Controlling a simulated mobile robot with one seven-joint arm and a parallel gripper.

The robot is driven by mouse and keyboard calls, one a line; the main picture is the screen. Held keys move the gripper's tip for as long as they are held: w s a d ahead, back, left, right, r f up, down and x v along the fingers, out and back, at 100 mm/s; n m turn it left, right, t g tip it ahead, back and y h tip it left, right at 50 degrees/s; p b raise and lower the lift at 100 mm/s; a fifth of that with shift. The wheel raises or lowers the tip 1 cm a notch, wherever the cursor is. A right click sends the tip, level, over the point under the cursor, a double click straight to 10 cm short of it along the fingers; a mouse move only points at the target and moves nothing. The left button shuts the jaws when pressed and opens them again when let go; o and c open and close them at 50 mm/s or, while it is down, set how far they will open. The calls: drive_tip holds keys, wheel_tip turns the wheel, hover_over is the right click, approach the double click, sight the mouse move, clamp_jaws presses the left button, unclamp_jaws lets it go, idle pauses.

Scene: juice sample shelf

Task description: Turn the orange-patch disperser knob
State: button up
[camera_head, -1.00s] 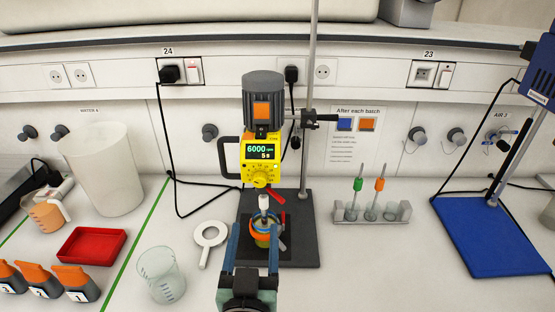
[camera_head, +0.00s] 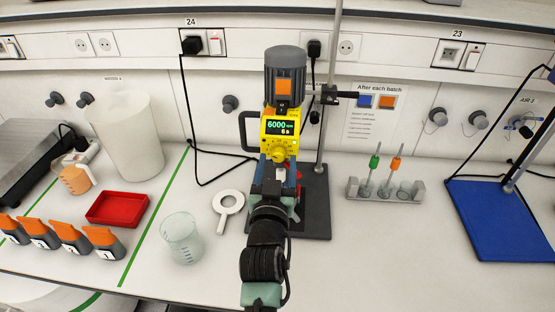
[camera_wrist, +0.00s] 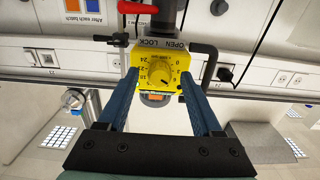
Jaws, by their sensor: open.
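The disperser has a grey motor (camera_head: 285,68) with an orange patch (camera_head: 284,87) and a yellow control box (camera_head: 270,128). Its display (camera_head: 280,127) reads 6000 and 6 s. The round yellow knob (camera_head: 279,152) is low on the box. It shows in the wrist view (camera_wrist: 159,75), with a numbered scale around it. My gripper (camera_head: 277,167) is open just in front of and below the knob. In the wrist view my gripper (camera_wrist: 160,82) has one blue finger on each side of the knob; contact cannot be told. My arm hides the vessel under the disperser.
A stand pole (camera_head: 328,130) rises behind the disperser from a dark base (camera_head: 316,210). A rack (camera_head: 412,190) with two dispersing tools stands right. A black handle (camera_head: 248,132) juts from the box's left side.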

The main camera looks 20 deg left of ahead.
drive_tip(key=shift+w, duration=0.3)
drive_tip(key=shift+c, duration=0.4)
clamp_jaws()
drive_tip(key=n, duration=0.6)
drive_tip(key=shift+p, duration=0.35)
drive_tip(key=n+p, duration=0.1)
drive_tip(key=n, duration=0.4)
drive_tip(key=shift+n, duration=0.4)
